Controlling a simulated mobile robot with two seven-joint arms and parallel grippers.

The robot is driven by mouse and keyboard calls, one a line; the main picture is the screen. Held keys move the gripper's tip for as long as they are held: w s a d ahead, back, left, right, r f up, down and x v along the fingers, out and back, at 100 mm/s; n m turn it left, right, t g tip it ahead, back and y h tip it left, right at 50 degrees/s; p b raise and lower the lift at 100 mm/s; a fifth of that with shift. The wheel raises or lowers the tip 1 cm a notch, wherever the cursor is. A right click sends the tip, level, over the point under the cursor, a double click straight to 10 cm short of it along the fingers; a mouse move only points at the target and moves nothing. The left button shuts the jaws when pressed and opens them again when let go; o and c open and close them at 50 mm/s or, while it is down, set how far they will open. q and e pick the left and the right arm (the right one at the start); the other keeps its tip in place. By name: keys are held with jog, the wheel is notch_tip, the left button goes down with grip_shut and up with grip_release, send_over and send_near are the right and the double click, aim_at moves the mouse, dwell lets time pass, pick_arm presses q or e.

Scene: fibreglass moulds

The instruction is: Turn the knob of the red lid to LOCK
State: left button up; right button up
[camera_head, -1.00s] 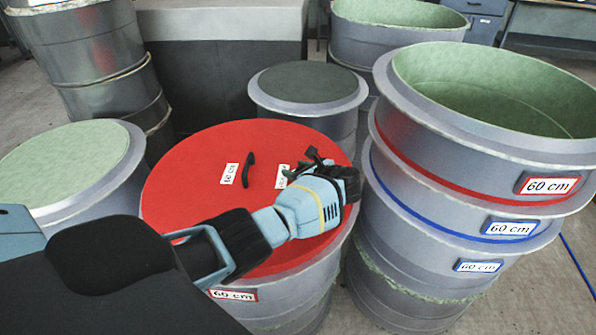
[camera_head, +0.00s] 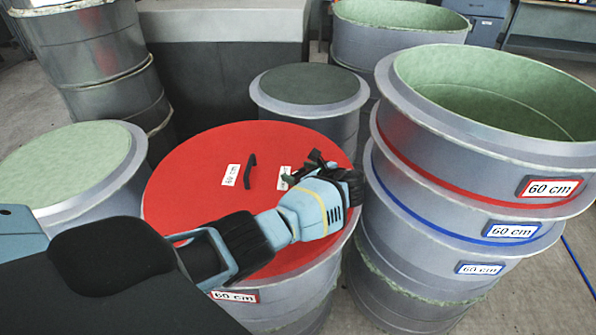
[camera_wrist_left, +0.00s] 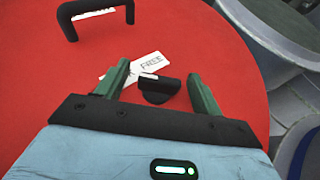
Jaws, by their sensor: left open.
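The red lid (camera_head: 190,185) lies on a grey drum in the head view and fills most of the left wrist view (camera_wrist_left: 225,40). The black knob (camera_wrist_left: 158,90) shows in the left wrist view beside a white label (camera_wrist_left: 150,62) reading FREE. My left gripper (camera_wrist_left: 160,74) is open, with one green finger on each side of the knob and visible gaps to it. In the head view my left gripper (camera_head: 303,170) is over the lid's right half and hides the knob. The white label (camera_head: 285,177) shows partly there. My right gripper is not in view.
A black handle (camera_head: 250,170) stands up from the lid, left of my gripper, beside a 60 cm label (camera_head: 231,174). A tall stack of grey moulds (camera_head: 470,200) rises close on the right. Other drums stand left (camera_head: 65,160) and behind (camera_head: 308,85).

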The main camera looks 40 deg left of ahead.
pick_arm(q)
jog(key=p+v, duration=0.1)
jog(key=v, duration=0.4)
jog(key=shift+d+r, duration=0.2)
jog(key=shift+v, duration=0.75)
jog(key=shift+s+d+f, duration=0.1)
jog(key=shift+f, duration=0.05)
